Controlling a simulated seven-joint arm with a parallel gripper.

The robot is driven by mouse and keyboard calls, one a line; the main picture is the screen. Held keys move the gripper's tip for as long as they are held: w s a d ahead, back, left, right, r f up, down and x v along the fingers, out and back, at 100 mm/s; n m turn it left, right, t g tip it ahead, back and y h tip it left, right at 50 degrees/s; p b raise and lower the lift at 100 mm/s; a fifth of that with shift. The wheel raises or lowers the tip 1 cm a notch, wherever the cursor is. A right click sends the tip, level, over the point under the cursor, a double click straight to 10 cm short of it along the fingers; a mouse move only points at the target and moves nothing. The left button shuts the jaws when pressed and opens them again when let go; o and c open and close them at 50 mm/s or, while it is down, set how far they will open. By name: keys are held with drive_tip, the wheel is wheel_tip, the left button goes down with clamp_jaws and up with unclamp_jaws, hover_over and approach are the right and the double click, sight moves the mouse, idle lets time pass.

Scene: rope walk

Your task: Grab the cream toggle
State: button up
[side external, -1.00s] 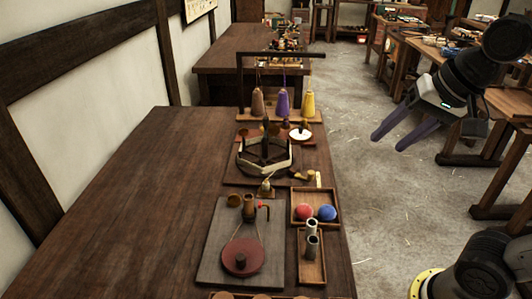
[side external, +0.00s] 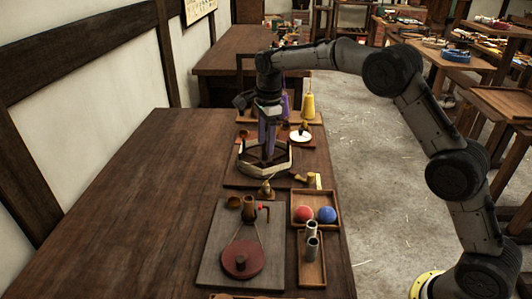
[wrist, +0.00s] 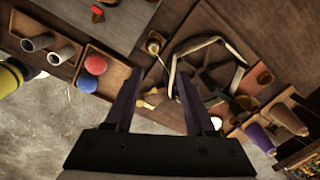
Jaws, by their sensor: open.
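A small pale, cream-coloured piece (side external: 318,181), which looks like the toggle, is by the table's right edge, beside small tan wooden pieces (side external: 299,178). In the wrist view small pale and tan pieces (wrist: 146,103) show between my fingers, towards the left one; I cannot tell there which is the toggle. My gripper (side external: 268,157) is open and empty, pointing down. In the side view its fingers overlap the cream-edged polygonal frame (side external: 247,171), so their height above the table is unclear. The fingers (wrist: 160,75) are spread apart in the wrist view.
A tray with a red ball (side external: 303,214) and a blue ball (side external: 326,214) is nearby, and a tray (side external: 303,270) holds metal tubes. A yellow cone (side external: 308,106) and purple cone stand behind. A small brass-topped piece (side external: 265,187) is close. The table's left is clear.

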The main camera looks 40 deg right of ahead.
hover_over(266, 184)
wheel_tip(266, 184, down, 4)
drive_tip(key=shift+g, duration=0.4)
drive_tip(key=shift+f, duration=5.5)
clamp_jaws()
drive_tip(key=shift+r, duration=4.05)
